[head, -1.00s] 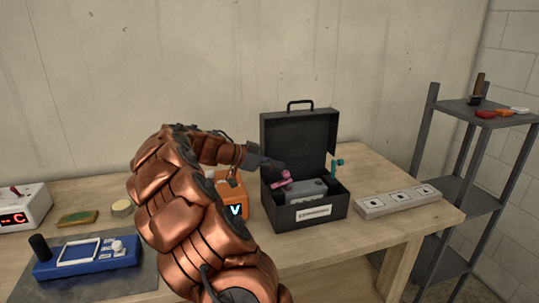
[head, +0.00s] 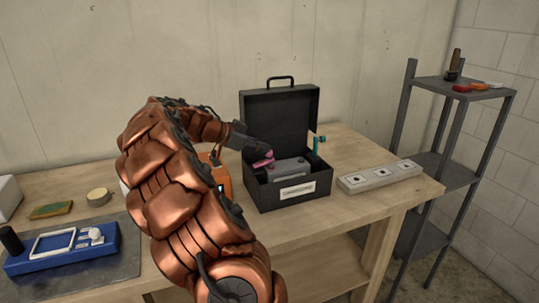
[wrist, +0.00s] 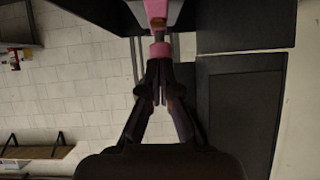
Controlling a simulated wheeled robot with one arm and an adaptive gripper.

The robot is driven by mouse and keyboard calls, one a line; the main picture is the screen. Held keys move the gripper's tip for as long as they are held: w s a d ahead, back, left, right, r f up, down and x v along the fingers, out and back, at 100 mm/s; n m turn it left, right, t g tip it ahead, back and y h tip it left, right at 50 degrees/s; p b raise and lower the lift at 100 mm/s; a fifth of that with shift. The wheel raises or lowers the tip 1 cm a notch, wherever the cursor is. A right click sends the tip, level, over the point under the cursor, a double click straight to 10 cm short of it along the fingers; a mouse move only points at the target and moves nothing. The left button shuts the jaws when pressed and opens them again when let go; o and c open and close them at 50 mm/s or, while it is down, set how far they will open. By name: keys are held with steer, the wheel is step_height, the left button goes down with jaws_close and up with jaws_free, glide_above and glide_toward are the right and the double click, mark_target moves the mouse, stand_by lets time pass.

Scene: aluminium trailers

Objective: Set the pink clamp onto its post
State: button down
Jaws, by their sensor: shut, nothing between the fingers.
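The pink clamp (head: 263,161) is at the left end of the grey battery (head: 290,167), inside the open black case (head: 280,195). My gripper (head: 266,152) is right at the clamp and hides part of it. In the wrist view my gripper (wrist: 159,75) is shut and empty, its fingertips just short of pink parts of the clamp (wrist: 160,50). I cannot tell whether they touch. The post is hidden, so I cannot tell how the clamp sits on it. A teal clamp (head: 319,141) is at the case's right side.
The case's raised lid (head: 281,122) stands behind the battery. An orange device (head: 222,178) is close left of the case, partly behind my arm. A pale block with square marks (head: 380,177) lies to the right. A grey shelf (head: 445,170) stands beyond the bench.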

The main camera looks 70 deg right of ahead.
steer(key=shift+s+d+f+t+y+b, duration=0.3)
steer(key=shift+t+y+b, duration=0.3)
steer(key=shift+b, duration=0.75)
steer(key=shift+s+d, duration=0.1)
steer(key=shift+b, duration=0.3)
